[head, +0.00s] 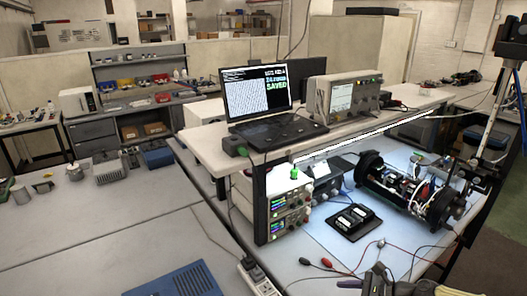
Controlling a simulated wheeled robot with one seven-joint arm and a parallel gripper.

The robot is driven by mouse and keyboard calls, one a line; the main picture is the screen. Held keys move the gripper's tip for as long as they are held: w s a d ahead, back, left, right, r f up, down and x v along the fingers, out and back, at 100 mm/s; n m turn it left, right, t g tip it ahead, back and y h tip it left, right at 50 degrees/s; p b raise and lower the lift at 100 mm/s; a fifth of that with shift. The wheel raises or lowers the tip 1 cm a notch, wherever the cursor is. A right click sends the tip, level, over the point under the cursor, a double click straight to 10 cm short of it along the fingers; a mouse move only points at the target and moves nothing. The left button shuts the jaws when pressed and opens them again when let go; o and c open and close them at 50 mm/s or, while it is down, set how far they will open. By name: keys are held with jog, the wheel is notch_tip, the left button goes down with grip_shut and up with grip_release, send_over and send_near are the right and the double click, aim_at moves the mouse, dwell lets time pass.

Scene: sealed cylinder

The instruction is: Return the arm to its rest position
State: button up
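What looks like my gripper (408,288) shows only in part at the bottom edge, right of the middle, cut off by the frame. Its dark and grey parts are over the front of the lit bench, near the red and black leads. Its fingertips are not clear enough to tell open from shut. The rest of my arm is not clearly seen. An opened cylinder (372,172) with black end rings and exposed electronics lies on the bench at right. A black tray with modules (354,221) lies to its left.
A laptop (257,95) reading "SAVED" and an oscilloscope (342,97) stand on the upper shelf. Stacked power supplies (290,213) stand below. A power strip (257,279) and loose leads (323,263) lie in front. A pole stand (493,115) rises at right.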

jog(key=s+a+f+n+g, duration=0.1)
jog(key=f, duration=0.1)
jog(key=s+a+f+n+g+h+b, duration=0.1)
jog(key=a+n, duration=0.1)
jog(key=s+a+f+n+g+h, duration=0.1)
jog(key=s+f+g, duration=0.1)
jog(key=shift+a+f+n+b, duration=0.25)
jog(key=shift+f+n+b, duration=0.1)
jog(key=shift+n+b, duration=0.05)
jog(key=s+f+n+g+h, duration=0.1)
jog(key=n, duration=0.1)
jog(key=s+n+h+b, duration=0.1)
jog(key=n, duration=0.1)
jog(key=s+a+f+n+g+h+b, duration=0.1)
jog(key=s+n, duration=0.1)
jog(key=shift+f+g+h, duration=0.3)
jog(key=shift+f+h, duration=0.05)
jog(key=shift+h, duration=0.05)
jog(key=n+h, duration=0.1)
jog(key=s+n+b, duration=0.1)
jog(key=shift+d+r+n+h, duration=0.2)
jog(key=shift+r+n+h, duration=0.1)
jog(key=shift+h, duration=0.1)
notch_tip(320, 180, up, 8)
jog(key=s+a+n+t+h+b, duration=0.1)
jog(key=s+n+t+h+b, duration=0.1)
jog(key=n, duration=0.7)
jog(key=shift+a+r+t+h+b, duration=0.35)
jog(key=shift+t+h+b, duration=0.3)
jog(key=shift+b, duration=0.55)
